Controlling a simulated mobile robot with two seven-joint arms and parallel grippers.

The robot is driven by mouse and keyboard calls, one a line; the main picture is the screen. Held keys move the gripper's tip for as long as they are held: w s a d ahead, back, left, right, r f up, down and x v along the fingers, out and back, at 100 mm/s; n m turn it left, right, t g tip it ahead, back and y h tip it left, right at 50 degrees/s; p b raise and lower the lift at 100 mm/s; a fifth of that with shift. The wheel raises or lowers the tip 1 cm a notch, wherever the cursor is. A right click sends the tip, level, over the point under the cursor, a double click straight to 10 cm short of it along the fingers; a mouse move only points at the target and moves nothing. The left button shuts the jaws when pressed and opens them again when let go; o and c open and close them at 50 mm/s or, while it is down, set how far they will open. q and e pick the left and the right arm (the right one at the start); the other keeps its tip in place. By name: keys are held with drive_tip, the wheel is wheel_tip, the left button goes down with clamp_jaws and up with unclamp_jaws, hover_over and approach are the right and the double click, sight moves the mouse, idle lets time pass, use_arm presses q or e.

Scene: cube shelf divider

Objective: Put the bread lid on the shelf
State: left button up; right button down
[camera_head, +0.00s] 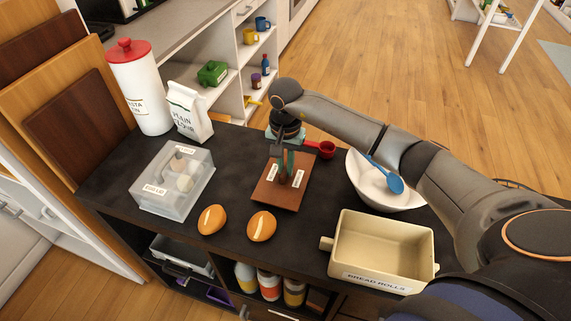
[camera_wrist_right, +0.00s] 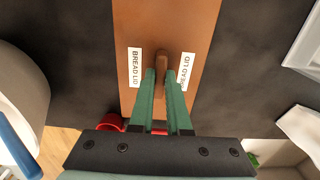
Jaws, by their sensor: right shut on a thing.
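The bread lid (camera_head: 292,200) is a flat brown board with white "BREAD LID" labels and a raised handle in its middle. It lies on or just above the dark counter top, between the egg box and the bread rolls bin; I cannot tell whether it touches the counter. My right gripper (camera_head: 286,180) comes down from above, its green fingers shut on the handle. In the right wrist view, the lid (camera_wrist_right: 204,20) fills the middle, and the fingers (camera_wrist_right: 163,80) close around its handle. My left gripper is out of view.
The open cream bread rolls bin (camera_head: 345,250) stands at the right front. Two bread rolls (camera_head: 261,226) lie in front of the lid. The egg box (camera_head: 150,200) is at left, a white bowl (camera_head: 365,190) with a blue spoon at right. A white shelf (camera_head: 225,100) with cups stands behind.

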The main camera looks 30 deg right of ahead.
sight(285, 168)
drive_tip(key=shift+f, duration=0.2)
drive_tip(key=c, duration=0.9)
unclamp_jaws()
wheel_tip(285, 168, up, 12)
drive_tip(key=shift+r, duration=0.25)
